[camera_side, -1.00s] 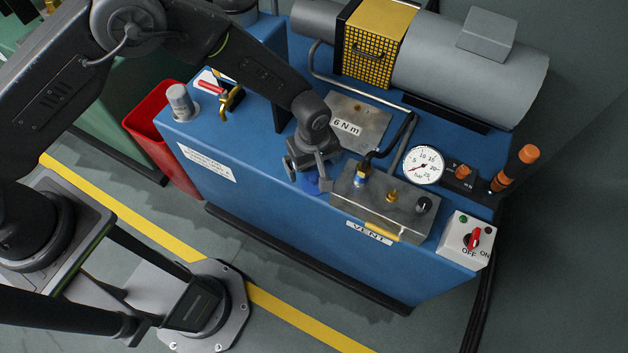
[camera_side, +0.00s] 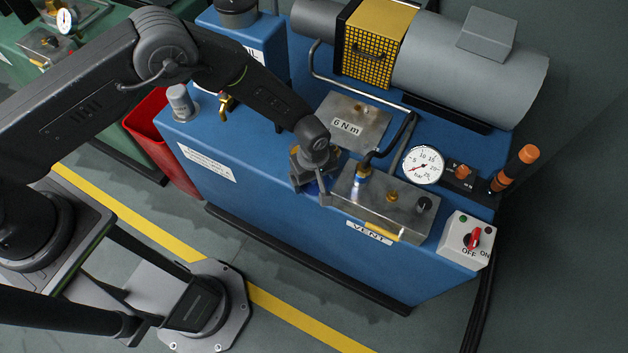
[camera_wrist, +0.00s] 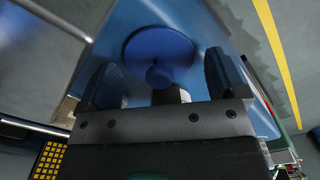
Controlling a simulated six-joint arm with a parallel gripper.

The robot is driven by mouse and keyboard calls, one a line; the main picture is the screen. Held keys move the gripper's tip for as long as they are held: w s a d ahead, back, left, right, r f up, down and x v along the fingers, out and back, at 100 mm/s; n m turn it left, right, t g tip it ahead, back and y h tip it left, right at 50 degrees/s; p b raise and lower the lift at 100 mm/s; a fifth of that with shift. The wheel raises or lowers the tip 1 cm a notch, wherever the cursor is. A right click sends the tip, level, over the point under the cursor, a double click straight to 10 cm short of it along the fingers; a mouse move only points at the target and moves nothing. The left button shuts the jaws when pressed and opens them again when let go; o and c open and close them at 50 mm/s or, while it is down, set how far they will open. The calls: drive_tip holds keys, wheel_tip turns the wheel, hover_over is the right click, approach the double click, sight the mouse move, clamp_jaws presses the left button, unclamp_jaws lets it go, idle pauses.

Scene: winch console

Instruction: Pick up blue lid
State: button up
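The blue lid (camera_wrist: 160,52) is a round disc with a small blue knob, seen in the wrist view just beyond my gripper. My gripper (camera_wrist: 165,80) is open, with one dark finger on each side of the knob and a gap on both sides. In the side view my gripper (camera_side: 312,188) is low over the blue console top, left of the metal valve block, and hides most of the lid. I cannot tell whether a finger touches the lid.
The metal valve block (camera_side: 385,205) with a hose and fittings stands close right of my gripper. Behind it are the 6 Nm plate (camera_side: 355,122) and a pressure gauge (camera_side: 423,165). A switch box (camera_side: 467,240) is at the right, a red bin (camera_side: 160,150) at the left.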

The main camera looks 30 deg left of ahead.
drive_tip(key=c, duration=0.8)
drive_tip(key=shift+r, duration=0.1)
wheel_tip(320, 180, up, 16)
drive_tip(key=shift+f, duration=0.1)
idle(0.4)
drive_tip(key=shift+w+a+f, duration=0.6)
drive_tip(key=shift+a+f, duration=0.3)
drive_tip(key=shift+f, duration=0.1)
drive_tip(key=shift+w+a+f, duration=0.65)
drive_tip(key=shift+a+f, duration=0.25)
drive_tip(key=shift+f, duration=0.05)
drive_tip(key=shift+w+a+f, duration=0.6)
drive_tip(key=shift+a+f, duration=0.3)
drive_tip(key=shift+f, duration=0.1)
